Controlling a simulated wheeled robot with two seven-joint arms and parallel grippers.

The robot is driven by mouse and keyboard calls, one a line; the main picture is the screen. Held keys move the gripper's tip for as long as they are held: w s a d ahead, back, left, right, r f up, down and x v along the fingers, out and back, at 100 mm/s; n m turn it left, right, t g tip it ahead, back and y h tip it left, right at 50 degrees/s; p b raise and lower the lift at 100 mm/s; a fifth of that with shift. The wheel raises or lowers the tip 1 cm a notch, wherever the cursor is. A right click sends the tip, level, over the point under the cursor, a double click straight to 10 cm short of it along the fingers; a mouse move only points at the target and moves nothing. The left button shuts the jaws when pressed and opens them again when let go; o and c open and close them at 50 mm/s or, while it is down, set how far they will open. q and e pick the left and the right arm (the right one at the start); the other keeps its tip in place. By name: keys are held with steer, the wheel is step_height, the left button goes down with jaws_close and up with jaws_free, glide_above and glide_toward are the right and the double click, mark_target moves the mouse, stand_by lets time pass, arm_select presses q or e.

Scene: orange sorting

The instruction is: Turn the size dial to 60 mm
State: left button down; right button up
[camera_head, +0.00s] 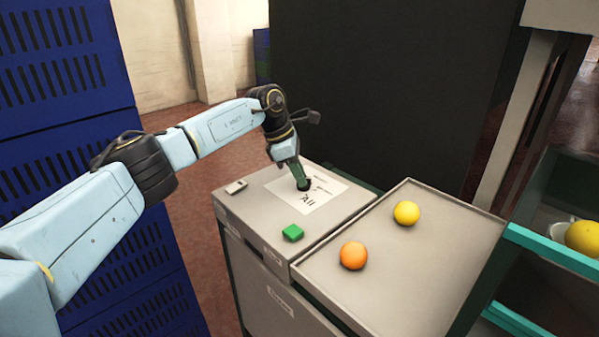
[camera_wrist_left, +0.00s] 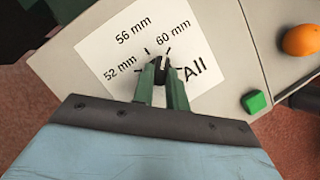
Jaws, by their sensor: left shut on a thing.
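The size dial is a small black knob (camera_wrist_left: 163,64) on a white label sheet (camera_wrist_left: 108,48) marked 52 mm, 56 mm, 60 mm and All. In the left wrist view a white mark on the knob points up, roughly toward the 60 mm tick; the fingers hide part of the knob. My left gripper (camera_wrist_left: 163,78) has its green fingers shut on the knob from both sides. In the head view the left gripper (camera_head: 303,185) reaches down onto the knob on the grey cabinet top (camera_head: 262,215). My right gripper is not in view.
A green button (camera_head: 292,232) and a small pale switch (camera_head: 236,187) sit on the cabinet top. A grey tray (camera_head: 440,250) beside it holds an orange fruit (camera_head: 353,255) and a yellow fruit (camera_head: 406,213). A teal-edged rack (camera_head: 545,245) stands at right; blue crates (camera_head: 65,60) stand at left.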

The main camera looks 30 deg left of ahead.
arm_select(q)
steer(key=shift+w+m+g, duration=0.1)
steer(key=shift+m+g, duration=0.2)
steer(key=shift+m, duration=0.8)
steer(key=shift+m+g+h+b, duration=0.3)
steer(key=shift+m+b, duration=0.05)
steer(key=shift+m, duration=0.05)
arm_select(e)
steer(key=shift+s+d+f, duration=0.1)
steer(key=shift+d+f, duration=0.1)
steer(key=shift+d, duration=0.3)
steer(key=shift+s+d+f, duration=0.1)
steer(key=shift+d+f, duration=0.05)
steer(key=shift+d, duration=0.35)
arm_select(q)
steer(key=shift+a, duration=0.1)
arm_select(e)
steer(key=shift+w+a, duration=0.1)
arm_select(q)
steer(key=c, duration=1.5)
jaws_free()
steer(key=shift+o, duration=0.5)
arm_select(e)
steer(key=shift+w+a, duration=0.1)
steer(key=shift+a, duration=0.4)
arm_select(q)
steer(key=shift+r, duration=0.1)
